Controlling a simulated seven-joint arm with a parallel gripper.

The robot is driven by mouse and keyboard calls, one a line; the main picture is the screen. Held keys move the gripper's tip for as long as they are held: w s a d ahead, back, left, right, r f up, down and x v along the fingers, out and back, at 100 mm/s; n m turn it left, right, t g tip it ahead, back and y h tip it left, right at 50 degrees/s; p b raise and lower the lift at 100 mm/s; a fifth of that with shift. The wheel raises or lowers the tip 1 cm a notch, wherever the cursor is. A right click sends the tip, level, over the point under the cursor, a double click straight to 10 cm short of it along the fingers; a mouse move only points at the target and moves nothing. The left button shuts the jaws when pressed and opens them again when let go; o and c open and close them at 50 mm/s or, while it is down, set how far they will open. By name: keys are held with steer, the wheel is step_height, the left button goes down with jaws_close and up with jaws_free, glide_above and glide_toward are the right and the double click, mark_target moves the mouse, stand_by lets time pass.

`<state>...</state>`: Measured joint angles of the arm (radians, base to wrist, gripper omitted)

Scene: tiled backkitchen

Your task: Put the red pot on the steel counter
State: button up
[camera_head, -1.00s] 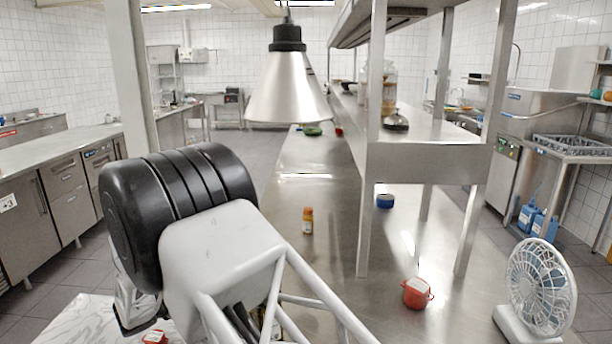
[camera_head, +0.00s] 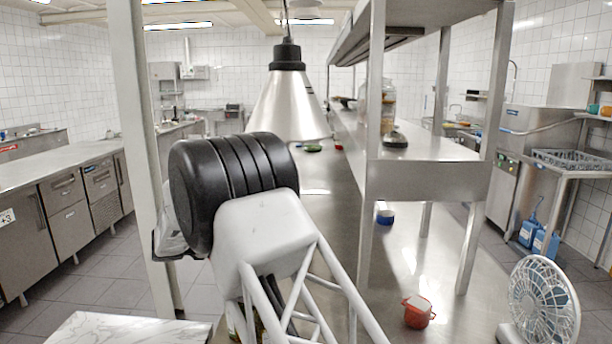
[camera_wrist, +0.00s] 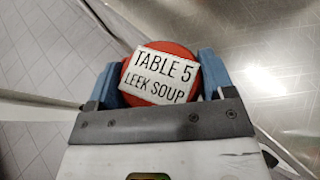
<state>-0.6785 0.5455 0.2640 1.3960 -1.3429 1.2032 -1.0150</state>
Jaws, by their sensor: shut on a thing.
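A red pot (camera_wrist: 172,47) with a white label reading "TABLE 5 LEEK SOUP" sits between the blue fingers of my gripper (camera_wrist: 160,80) in the wrist view. The gripper is shut on it. In the head view my arm hides the held pot. The steel counter (camera_head: 452,245) runs from the front right towards the back. In the wrist view a shiny steel surface (camera_wrist: 270,75) shows at the right, beyond the pot, and tiled floor at the left.
A white fan (camera_head: 542,300) stands at the right front. A blue container (camera_head: 385,216) stands under the steel shelf (camera_head: 425,181), whose posts rise from the counter. A lamp (camera_head: 287,105) hangs over the counter. A marble top (camera_head: 125,328) is at the lower left.

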steer(key=shift+w+d+r, duration=0.3)
steer(key=shift+d, duration=0.2)
steer(key=shift+w+d+r, duration=0.25)
steer(key=shift+w+d, duration=0.05)
steer(key=shift+d, duration=0.2)
steer(key=d+r+n+t+y, duration=0.2)
steer(key=d+r+n+y, duration=0.1)
steer(key=d, duration=2.3)
steer(key=shift+s+r+n+t+y, duration=0.2)
steer(key=shift+n+t+y, duration=0.1)
steer(key=shift+n+y, duration=0.5)
steer(key=shift+f, duration=0.1)
steer(key=shift+f, duration=3)
steer(key=shift+f, duration=1.85)
